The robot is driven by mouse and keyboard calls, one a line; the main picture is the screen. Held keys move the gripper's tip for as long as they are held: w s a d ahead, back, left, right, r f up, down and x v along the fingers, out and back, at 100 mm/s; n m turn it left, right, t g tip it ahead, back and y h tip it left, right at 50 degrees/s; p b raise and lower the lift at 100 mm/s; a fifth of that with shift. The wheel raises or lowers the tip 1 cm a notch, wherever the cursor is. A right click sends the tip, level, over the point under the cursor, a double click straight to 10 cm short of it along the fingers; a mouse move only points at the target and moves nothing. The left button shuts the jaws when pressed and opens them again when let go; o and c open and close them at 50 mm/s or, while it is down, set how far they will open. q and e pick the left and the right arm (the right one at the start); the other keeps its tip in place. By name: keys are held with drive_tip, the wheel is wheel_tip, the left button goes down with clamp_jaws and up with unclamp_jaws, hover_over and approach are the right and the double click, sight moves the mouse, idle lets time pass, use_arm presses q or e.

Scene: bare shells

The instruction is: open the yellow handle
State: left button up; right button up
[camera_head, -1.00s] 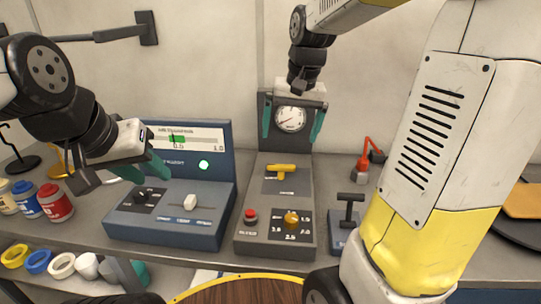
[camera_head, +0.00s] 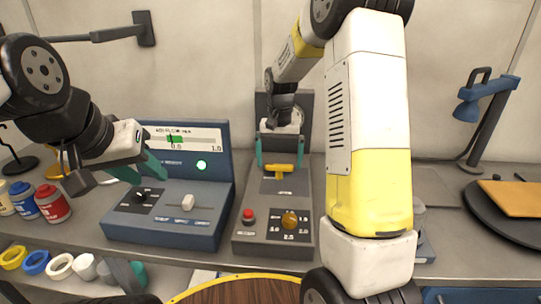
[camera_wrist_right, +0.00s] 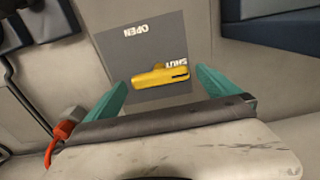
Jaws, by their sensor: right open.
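The yellow handle (camera_head: 279,168) lies crosswise on the sloped panel of the grey console (camera_head: 243,200). In the right wrist view the yellow handle (camera_wrist_right: 160,76) lies beside the word SHUT, with OPEN printed further up the plate. My right gripper (camera_head: 279,164) is open, its green fingers one on each side of the handle in the head view. In the wrist view the right gripper's fingers (camera_wrist_right: 163,90) straddle the handle, with gaps at both ends. My left gripper (camera_head: 140,172) hangs over the blue console at the left; its jaw gap is unclear.
The blue console (camera_head: 165,232) with a white slider stands left of the grey one. A red button (camera_head: 249,214) and an orange knob (camera_head: 289,220) sit below the handle. Several jars stand at the far left. My right arm hides part of the bench to the right.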

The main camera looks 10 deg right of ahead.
drive_tip(key=shift+f, duration=0.4)
drive_tip(key=c, duration=1.3)
